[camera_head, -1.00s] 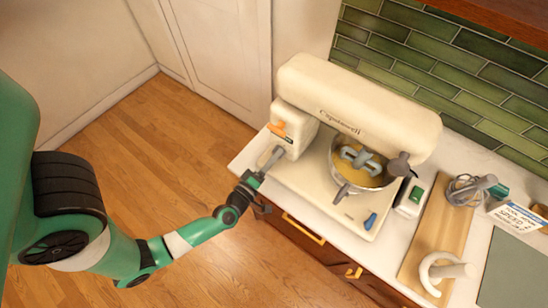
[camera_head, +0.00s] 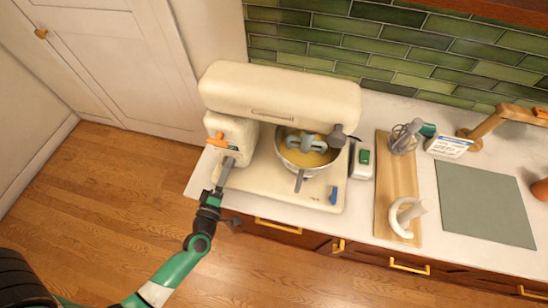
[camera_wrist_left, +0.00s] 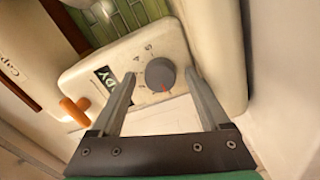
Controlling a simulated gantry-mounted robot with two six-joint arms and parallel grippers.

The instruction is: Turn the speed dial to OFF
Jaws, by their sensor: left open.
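The cream stand mixer (camera_head: 280,95) stands on the counter's left end. Its grey round speed dial (camera_wrist_left: 160,74) shows in the left wrist view, with a red mark at its lower edge; the small markings around it are too small to read surely. My left gripper (camera_head: 227,166) is at the mixer's column (camera_head: 238,128) and hides the dial in the head view. In the left wrist view its two fingers (camera_wrist_left: 161,77) are open, one on each side of the dial; I cannot tell whether they touch it. My right gripper is not in view.
An orange lever (camera_head: 215,139) juts from the column close to my left gripper. The steel bowl (camera_head: 309,170) with yellow contents sits under the mixer head. A wooden board (camera_head: 383,190) and a grey-green mat (camera_head: 485,203) lie to the right. Open floor lies in front.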

